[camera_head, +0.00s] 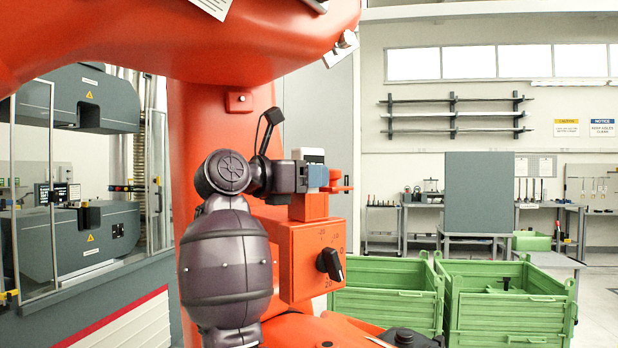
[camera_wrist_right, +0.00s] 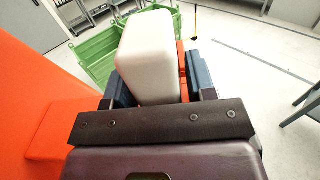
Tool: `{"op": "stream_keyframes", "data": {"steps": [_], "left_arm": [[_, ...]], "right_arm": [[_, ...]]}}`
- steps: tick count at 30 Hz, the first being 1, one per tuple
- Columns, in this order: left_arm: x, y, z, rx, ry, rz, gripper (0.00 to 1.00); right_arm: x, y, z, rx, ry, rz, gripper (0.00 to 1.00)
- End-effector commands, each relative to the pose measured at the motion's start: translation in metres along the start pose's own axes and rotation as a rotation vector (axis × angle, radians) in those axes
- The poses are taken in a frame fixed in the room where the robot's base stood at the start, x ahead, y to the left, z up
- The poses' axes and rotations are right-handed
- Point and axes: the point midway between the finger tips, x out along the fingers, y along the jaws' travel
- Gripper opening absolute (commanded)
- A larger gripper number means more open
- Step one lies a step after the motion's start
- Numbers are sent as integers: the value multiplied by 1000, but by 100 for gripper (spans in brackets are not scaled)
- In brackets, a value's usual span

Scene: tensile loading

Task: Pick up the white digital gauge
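The white digital gauge (camera_head: 308,155) sits on the small orange block of the big orange machine, in the middle of the head view. Its upper part shows; the lower part is behind my gripper. In the right wrist view the white gauge (camera_wrist_right: 155,55) stands between the two blue fingers of my right gripper (camera_wrist_right: 160,88). A thin orange strip shows between the gauge and the right-hand finger, so the fingers look open around it. In the head view my right gripper (camera_head: 312,177) is level with the gauge. My left gripper is not in view.
The orange machine (camera_head: 187,220) with a black dial (camera_head: 330,264) rises close beside my right arm. Green crates (camera_head: 510,305) stand on the floor to the right. A grey testing machine (camera_head: 90,240) is at the left. Workbenches and a grey panel (camera_head: 478,192) stand farther back.

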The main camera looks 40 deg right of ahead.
Motion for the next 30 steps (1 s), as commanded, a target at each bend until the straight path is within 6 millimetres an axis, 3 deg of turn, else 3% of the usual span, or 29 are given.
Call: {"op": "stream_keyframes", "data": {"steps": [1,9,17,30], "left_arm": [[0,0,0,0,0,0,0],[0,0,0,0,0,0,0],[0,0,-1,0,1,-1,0],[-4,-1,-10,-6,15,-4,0]], "right_arm": [[0,0,0,0,0,0,43],[0,0,0,0,0,0,4],[0,0,4,1,0,0,4],[0,-2,60,4,-1,0,4]]}}
